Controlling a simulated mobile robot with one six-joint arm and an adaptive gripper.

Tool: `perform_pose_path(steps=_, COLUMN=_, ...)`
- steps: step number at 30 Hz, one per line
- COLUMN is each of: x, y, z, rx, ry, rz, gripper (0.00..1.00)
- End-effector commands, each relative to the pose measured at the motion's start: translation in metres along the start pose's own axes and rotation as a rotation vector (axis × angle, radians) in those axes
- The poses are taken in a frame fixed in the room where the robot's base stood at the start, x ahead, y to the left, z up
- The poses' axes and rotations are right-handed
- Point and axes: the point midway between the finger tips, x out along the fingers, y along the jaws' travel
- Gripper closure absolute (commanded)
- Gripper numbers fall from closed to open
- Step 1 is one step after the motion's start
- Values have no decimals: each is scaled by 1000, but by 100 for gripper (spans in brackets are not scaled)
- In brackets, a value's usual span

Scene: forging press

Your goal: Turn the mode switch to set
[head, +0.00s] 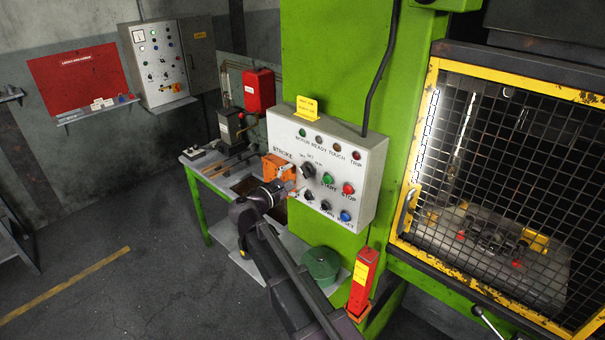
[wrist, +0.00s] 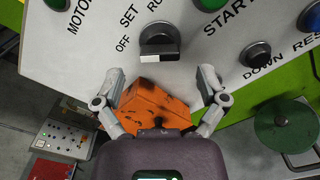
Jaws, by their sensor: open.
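The mode switch (wrist: 160,42) is a black knob on the white control panel (head: 335,155), with OFF, SET and RUN printed around it. In the head view the mode switch (head: 308,170) is just right of my gripper (head: 287,186). In the wrist view its bar lies roughly level, with a pale edge facing me; I cannot tell which label it points to. My gripper (wrist: 162,78) is open and empty. Its fingertips are spread to either side, below the knob in the wrist view and apart from it.
Green START (head: 327,179) and red STOP (head: 348,188) buttons sit right of the switch; more knobs are below. A yellow-framed mesh guard (head: 432,90) stands to the right.

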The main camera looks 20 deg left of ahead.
Motion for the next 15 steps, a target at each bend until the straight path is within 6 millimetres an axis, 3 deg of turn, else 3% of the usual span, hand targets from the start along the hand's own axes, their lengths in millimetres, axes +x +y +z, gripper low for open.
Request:
perform_pose_path(steps=6, x=25, y=0, z=0, rx=0, ry=0, rz=0, gripper=9)
perform_pose_path(steps=15, x=35, y=0, z=0, rx=0, ry=0, rz=0, gripper=9)
